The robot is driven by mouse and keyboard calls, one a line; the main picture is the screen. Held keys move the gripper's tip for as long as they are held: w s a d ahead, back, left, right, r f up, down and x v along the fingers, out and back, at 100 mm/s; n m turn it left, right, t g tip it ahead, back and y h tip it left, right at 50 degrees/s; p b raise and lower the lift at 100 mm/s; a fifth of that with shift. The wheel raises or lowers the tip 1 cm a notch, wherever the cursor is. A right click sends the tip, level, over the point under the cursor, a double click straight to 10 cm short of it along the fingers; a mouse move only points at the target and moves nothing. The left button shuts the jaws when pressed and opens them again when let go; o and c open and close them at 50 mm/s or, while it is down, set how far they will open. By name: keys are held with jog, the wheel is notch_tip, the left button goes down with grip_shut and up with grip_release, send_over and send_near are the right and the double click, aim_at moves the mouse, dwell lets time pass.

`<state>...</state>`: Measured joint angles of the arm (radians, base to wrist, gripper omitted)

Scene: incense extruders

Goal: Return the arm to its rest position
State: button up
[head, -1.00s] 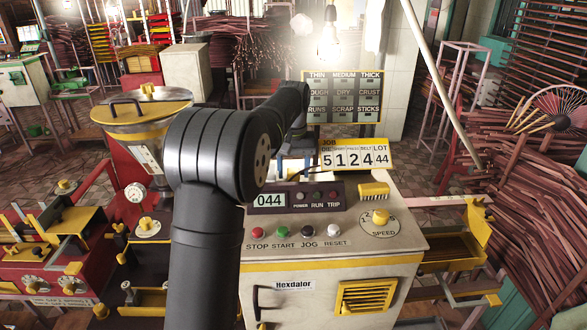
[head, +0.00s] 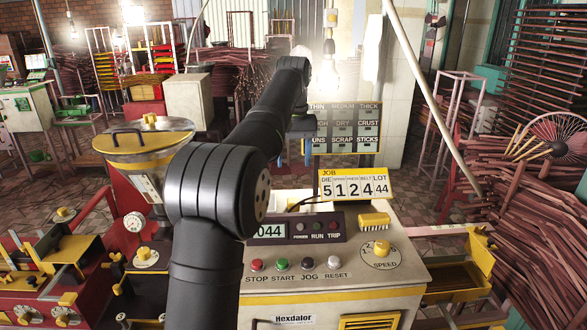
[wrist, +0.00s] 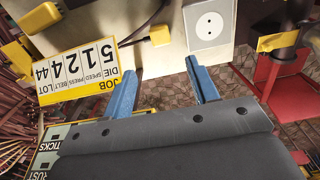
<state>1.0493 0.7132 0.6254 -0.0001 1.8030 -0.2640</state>
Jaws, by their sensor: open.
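My gripper (head: 294,156) is raised behind the console, left of the grey rating board. Only small blue parts of its fingers show in the head view. In the wrist view, my gripper (wrist: 165,67) shows two blue fingers spread well apart, with nothing between them. My dark arm rises in front of the console, bends at a large joint and reaches up and away.
The console (head: 420,268) carries coloured buttons, a yellow brush (head: 373,219) and the job sign (head: 354,185). The rating board (head: 343,128) stands behind. A lidded hopper (head: 145,143) is at left. The wrist view shows a socket (wrist: 206,25) and yellow plug (wrist: 160,36).

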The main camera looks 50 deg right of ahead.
aim_at(293, 200)
dwell(0.4)
notch_tip(293, 200, down, 13)
jog(key=shift+f, duration=0.1)
jog(key=shift+r, duration=0.35)
dwell(0.4)
